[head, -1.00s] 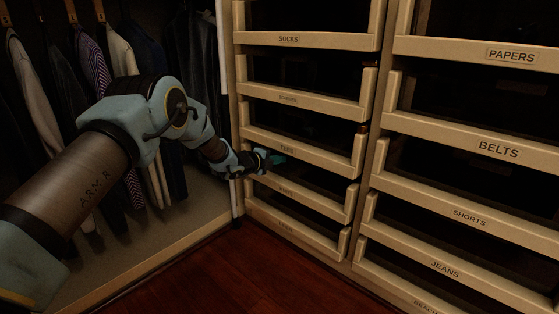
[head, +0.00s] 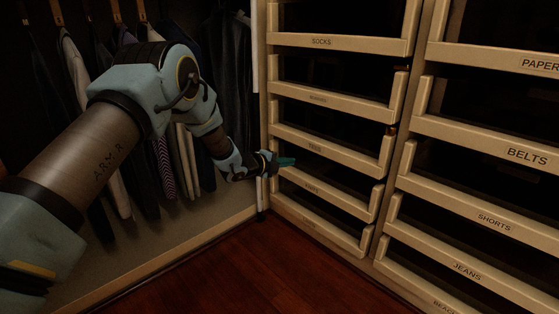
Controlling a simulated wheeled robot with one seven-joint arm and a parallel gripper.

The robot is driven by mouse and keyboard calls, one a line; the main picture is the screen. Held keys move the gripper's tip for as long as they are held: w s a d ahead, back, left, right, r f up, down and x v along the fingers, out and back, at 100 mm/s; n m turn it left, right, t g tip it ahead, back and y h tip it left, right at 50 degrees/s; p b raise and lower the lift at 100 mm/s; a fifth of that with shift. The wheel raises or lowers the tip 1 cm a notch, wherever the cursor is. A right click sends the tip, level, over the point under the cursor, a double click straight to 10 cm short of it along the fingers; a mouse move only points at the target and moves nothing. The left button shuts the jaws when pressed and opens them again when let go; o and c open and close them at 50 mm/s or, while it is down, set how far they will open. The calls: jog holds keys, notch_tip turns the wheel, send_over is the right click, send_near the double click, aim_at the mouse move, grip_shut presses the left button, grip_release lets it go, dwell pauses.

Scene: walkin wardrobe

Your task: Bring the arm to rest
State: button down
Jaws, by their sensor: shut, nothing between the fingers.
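My arm reaches in from the left edge, bent at the elbow, in front of the hanging clothes.
Hanging clothes (head: 120,185) fill the left side. The dark red wood floor (head: 240,270) is clear in front.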

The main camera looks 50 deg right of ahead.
jog(key=v, duration=0.4)
jog(key=shift+p, duration=0.35)
